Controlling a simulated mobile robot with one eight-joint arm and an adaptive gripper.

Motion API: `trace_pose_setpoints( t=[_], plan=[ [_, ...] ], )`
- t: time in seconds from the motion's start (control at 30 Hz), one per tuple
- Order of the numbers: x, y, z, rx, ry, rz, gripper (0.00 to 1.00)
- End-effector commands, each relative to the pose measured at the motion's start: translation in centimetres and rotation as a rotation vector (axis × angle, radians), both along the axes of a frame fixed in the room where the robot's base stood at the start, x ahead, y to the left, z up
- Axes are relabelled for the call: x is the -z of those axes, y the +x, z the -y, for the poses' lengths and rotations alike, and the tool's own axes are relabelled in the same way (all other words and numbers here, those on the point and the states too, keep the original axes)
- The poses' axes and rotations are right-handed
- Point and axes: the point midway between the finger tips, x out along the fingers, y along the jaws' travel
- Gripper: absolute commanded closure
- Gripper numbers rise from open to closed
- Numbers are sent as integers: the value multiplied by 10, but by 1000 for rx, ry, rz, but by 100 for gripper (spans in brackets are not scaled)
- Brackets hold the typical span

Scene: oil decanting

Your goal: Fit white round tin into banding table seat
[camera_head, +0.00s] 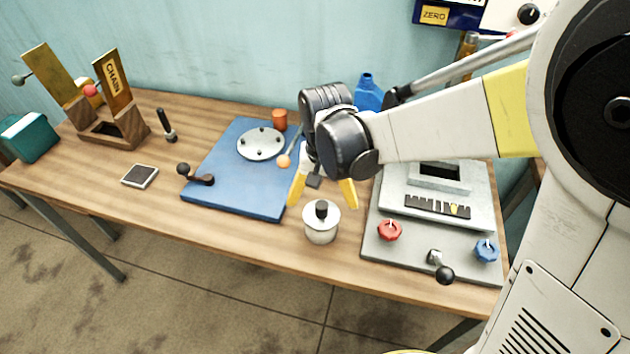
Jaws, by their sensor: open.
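The white round tin (320,232) stands upright on the wooden table near its front edge, with a black knob on its lid. My gripper (323,194) is open, its two yellow fingers pointing down and spread apart just above and behind the tin. The knob shows between and slightly below the fingers; I cannot tell whether they touch the tin. The banding table appears to be the blue board (232,190) with a round pale metal disc (261,142) bearing several dark pegs. The disc holds no tin.
A crank handle (197,175) and an orange-tipped lever (284,160) are at the board. A grey panel (400,242) with red and blue knobs stands right of the tin. An orange cup (279,119) and blue bottle (369,92) stand behind.

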Motion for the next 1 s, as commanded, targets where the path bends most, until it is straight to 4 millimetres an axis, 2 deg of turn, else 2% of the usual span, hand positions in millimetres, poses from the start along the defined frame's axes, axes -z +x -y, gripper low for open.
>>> trace_pose_setpoints(
  t=[0.03, 0.1, 0.4, 0.67, 0.93, 1.0],
  plan=[
    [13, 0, 0, 0, 0, 0, 0],
    [25, 0, 0, 0, 1, 1, 0],
    [48, 2, 0, 0, 1, 2, 0],
    [88, 6, 0, 0, 1, 2, 0],
    [91, 6, 0, 0, 1, 2, 0],
    [91, 6, 0, 0, 1, 2, 21]
  ],
)
